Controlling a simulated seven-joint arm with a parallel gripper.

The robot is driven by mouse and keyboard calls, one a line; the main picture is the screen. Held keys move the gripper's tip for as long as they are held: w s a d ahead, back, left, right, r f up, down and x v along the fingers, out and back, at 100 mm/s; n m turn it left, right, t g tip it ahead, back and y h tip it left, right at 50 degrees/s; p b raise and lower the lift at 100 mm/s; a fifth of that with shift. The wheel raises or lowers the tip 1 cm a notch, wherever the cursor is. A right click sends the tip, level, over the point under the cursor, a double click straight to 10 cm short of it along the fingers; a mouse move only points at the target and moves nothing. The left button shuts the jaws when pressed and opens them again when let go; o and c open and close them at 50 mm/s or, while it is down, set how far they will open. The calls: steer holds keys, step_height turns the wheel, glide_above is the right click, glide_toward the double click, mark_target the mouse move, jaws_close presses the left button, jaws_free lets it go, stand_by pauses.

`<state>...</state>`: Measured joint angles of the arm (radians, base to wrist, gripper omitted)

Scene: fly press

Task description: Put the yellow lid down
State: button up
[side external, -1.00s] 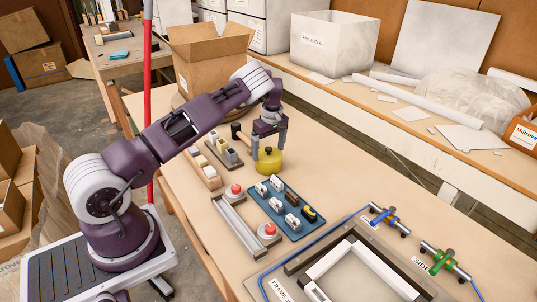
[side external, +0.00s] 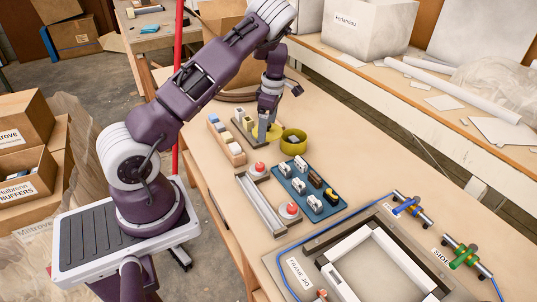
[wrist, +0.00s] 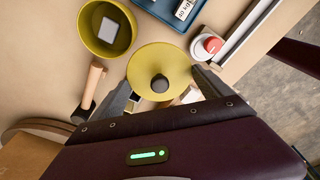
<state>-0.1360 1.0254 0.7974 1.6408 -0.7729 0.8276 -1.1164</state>
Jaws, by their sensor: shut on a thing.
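The yellow lid (side external: 273,133), a round disc with a dark knob, is at my gripper's fingertips (side external: 263,128), left of the yellow pot (side external: 293,143). In the wrist view the lid (wrist: 165,63) faces me with its knob up, between my two fingers (wrist: 161,88). My gripper is shut on the lid. I cannot tell whether its underside touches anything. The pot (wrist: 84,36) is open, apart from the lid, and has a grey block (wrist: 108,30) inside.
A wooden rack of blocks (side external: 227,142) and a dark rack (side external: 243,132) stand close by the lid. A blue tray (side external: 322,206) and a red button (side external: 260,167) are nearer the front. A wooden-handled tool (wrist: 92,86) lies beside the pot.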

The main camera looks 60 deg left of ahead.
mark_target(266, 157)
steer(key=f, duration=1)
steer(key=shift+s, duration=0.2)
steer(key=shift+f, duration=0.1)
steer(key=o, duration=1.1)
steer(key=shift+c, duration=0.2)
